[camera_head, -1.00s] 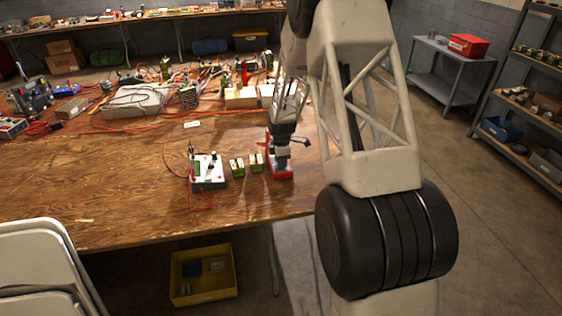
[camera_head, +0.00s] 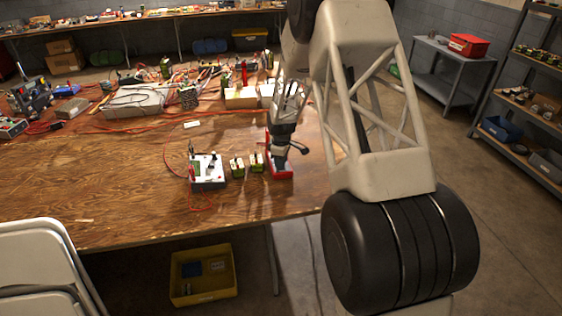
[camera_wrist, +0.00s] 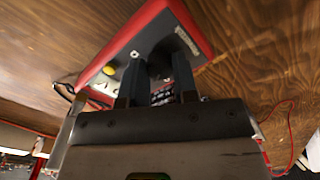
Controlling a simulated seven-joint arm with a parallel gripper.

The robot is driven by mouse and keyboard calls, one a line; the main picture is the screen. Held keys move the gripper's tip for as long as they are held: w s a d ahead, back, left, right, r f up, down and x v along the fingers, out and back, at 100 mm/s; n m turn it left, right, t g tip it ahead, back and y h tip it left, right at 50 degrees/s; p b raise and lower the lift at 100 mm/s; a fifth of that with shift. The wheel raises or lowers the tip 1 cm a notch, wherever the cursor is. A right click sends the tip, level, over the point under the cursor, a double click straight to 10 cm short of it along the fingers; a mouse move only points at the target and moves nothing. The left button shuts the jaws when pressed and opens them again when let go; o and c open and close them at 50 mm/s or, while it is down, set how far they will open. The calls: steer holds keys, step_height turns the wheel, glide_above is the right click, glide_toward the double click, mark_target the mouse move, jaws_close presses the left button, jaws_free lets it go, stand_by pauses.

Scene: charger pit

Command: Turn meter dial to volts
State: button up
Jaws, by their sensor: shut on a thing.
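The red-rimmed meter (camera_head: 287,175) lies on the wooden table near its right end. It also shows in the wrist view (camera_wrist: 174,12), with a grey face, a yellow round part and a pale label. My gripper (camera_head: 279,160) is directly over the meter, pointing down. In the wrist view my gripper (camera_wrist: 160,75) has both fingers down at the meter's face, shut on what appears to be its dial. The fingers hide most of the dial, so its pointer and setting cannot be read.
Small green-and-yellow blocks (camera_head: 256,162) stand just left of the meter. A white-topped box (camera_head: 208,170) with red wires is farther left. Boxes and orange cables crowd the table's back.

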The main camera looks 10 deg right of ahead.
steer(key=m, duration=0.5)
steer(key=shift+m, duration=0.3)
stand_by(0.4)
steer(key=o, duration=0.9)
steer(key=shift+r, duration=0.1)
steer(key=shift+r, duration=3.8)
steer(key=shift+r, duration=0.1)
